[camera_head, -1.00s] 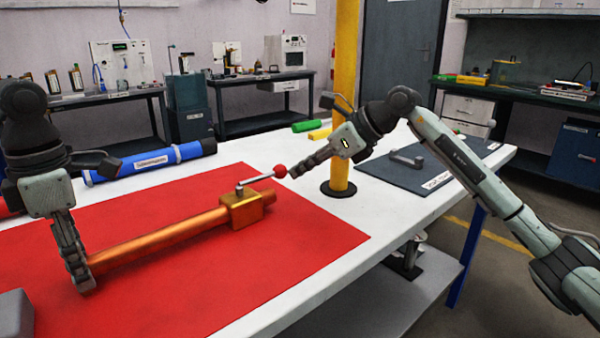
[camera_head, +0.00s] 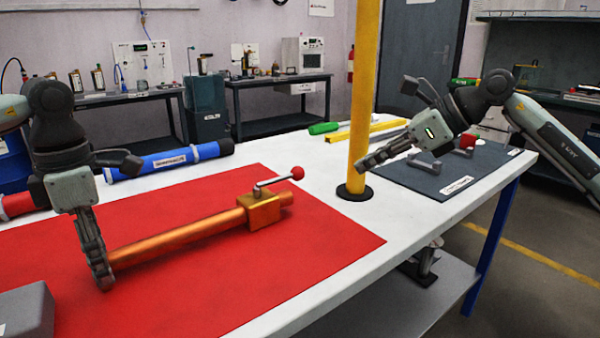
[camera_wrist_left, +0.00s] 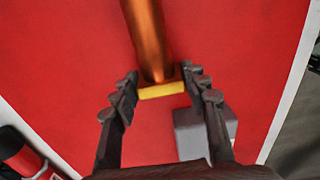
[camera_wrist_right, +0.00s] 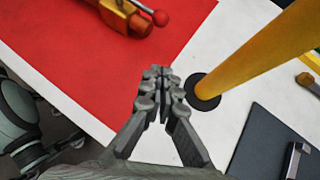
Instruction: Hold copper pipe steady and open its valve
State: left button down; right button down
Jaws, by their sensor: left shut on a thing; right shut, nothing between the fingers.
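The copper pipe (camera_head: 180,236) lies on the red mat (camera_head: 320,240), its brass valve block (camera_head: 262,210) towards the right end. The valve's lever (camera_head: 272,181) ends in a red ball (camera_head: 297,173) and points right, roughly along the pipe. My left gripper (camera_head: 104,284) is shut on the pipe's near left end; the left wrist view shows the pipe (camera_wrist_left: 150,40) with a yellow end piece (camera_wrist_left: 162,91) between the fingers. My right gripper (camera_head: 364,164) is shut and empty, apart from the lever, in front of the yellow post. The valve block (camera_wrist_right: 120,14) also shows in the right wrist view.
The yellow post (camera_head: 362,100) stands on the white table (camera_head: 310,160), close to my right gripper. A dark board (camera_head: 420,180) with handles lies to the right. A blue tube (camera_head: 175,160) lies behind the mat, and a grey block (camera_head: 25,312) sits at the front left.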

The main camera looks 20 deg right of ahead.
jog(key=shift+v, duration=1.5)
jog(key=shift+w, duration=0.1)
pick_arm(q)
jog(key=c, duration=0.7)
grip_release()
jog(key=shift+c, duration=0.2)
